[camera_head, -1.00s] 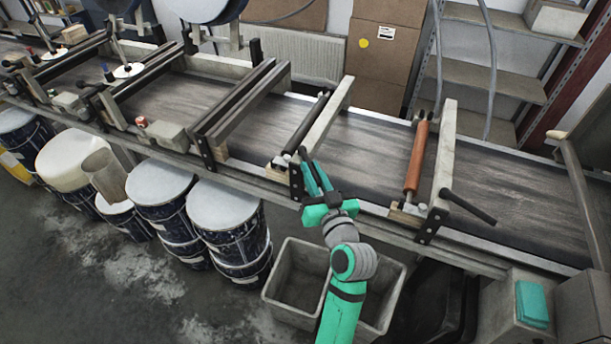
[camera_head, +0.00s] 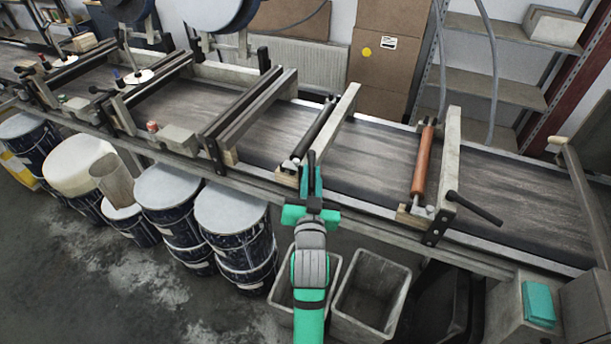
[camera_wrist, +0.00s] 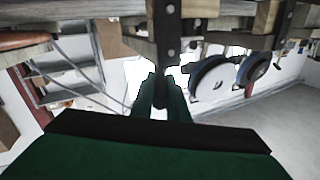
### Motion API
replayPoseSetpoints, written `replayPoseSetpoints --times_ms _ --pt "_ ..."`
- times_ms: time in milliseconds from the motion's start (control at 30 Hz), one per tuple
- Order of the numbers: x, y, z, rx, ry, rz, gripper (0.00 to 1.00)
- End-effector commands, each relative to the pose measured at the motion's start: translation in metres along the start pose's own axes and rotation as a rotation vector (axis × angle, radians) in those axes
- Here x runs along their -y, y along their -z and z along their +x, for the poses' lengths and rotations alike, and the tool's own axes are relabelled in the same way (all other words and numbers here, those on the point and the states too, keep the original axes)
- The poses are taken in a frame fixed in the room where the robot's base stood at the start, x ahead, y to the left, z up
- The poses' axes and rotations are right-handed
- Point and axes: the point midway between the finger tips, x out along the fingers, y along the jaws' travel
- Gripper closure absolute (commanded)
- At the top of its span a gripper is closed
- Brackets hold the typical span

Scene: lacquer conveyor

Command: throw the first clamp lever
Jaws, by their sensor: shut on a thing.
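My gripper (camera_head: 311,178) reaches up to the front edge of the conveyor, at the near end of the middle dark roller (camera_head: 316,128). Its green fingers are closed on the dark clamp lever (camera_head: 311,157) there; only the lever's tip shows above them. In the wrist view the gripper's fingers (camera_wrist: 161,92) stand close together just below a black bolted bracket plate (camera_wrist: 165,30). Most of the lever is hidden between the fingers. A second clamp lever (camera_head: 474,208), a black bar, sticks out toward the lower right from the frame with the orange-brown roller (camera_head: 422,160).
The conveyor belt (camera_head: 375,150) runs across the picture under several cross frames. Blue drums (camera_head: 235,240) stand below at left. Grey bins (camera_head: 370,290) stand on the floor below my gripper. A grey box (camera_head: 510,315) with a teal top piece is at lower right.

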Motion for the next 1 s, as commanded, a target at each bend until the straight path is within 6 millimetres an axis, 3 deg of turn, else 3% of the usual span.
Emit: replayPoseSetpoints --times_ms 433,467,533,833,1000 --pt "-0.002 -0.001 0.000 0.001 -0.009 0.000 1.00" --pt "-0.002 -0.001 0.000 0.001 -0.009 0.000 0.81" --pt "-0.002 -0.001 0.000 0.001 -0.009 0.000 0.67" --pt "-0.001 0.000 -0.001 0.000 -0.007 0.000 0.67" --pt "-0.001 -0.001 -0.013 0.001 -0.007 -0.001 0.67"
